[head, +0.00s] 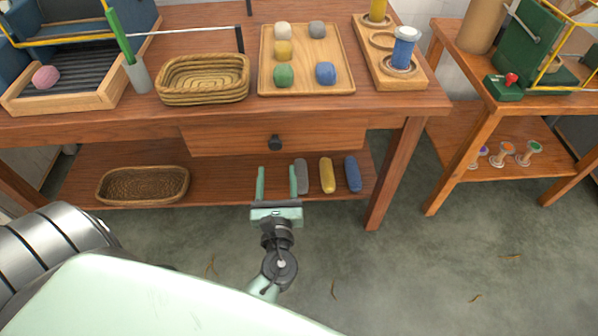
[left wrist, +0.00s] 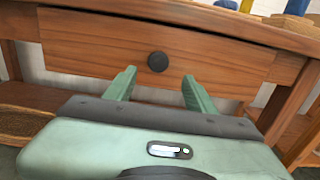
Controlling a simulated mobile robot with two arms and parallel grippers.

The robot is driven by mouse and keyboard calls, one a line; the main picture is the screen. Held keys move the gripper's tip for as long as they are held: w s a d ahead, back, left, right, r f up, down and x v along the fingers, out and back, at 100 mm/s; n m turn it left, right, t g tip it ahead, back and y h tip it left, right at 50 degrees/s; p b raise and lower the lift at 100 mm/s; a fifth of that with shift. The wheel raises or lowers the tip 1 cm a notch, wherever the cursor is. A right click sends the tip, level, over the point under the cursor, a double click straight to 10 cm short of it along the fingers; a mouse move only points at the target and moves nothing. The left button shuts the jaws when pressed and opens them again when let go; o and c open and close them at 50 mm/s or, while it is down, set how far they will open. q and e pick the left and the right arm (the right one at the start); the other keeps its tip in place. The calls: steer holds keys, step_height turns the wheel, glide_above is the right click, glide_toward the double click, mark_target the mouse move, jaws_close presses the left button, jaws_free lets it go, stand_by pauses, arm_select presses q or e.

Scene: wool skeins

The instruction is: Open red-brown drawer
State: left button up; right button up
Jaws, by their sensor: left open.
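The red-brown drawer (head: 230,139) sits under the table top and looks closed in the head view. Its front also fills much of the left wrist view (left wrist: 95,45). A round dark knob (head: 275,142) is on the middle of the drawer front; it also shows in the left wrist view (left wrist: 158,62). My left gripper (head: 276,182) is open and empty, in front of and below the knob in the head view. In the left wrist view its two fingers (left wrist: 157,85) point at the drawer, with the knob beyond and between them, apart from both. My right gripper is not in view.
On the table (head: 200,45) stand a wicker basket (head: 203,92), a wooden tray (head: 345,85) with several wool lumps, and a spool rack (head: 415,83). Several skeins (head: 327,175) and a dark basket (head: 143,200) lie on the lower shelf. The floor in front is open.

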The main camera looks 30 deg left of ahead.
mark_target(275, 146)
arm_select(q)
steer(key=x, duration=0.8)
steer(key=shift+a+r, duration=0.1)
steer(key=shift+a, duration=0.1)
steer(key=shift+s, duration=0.1)
jaws_close()
stand_by(1.0)
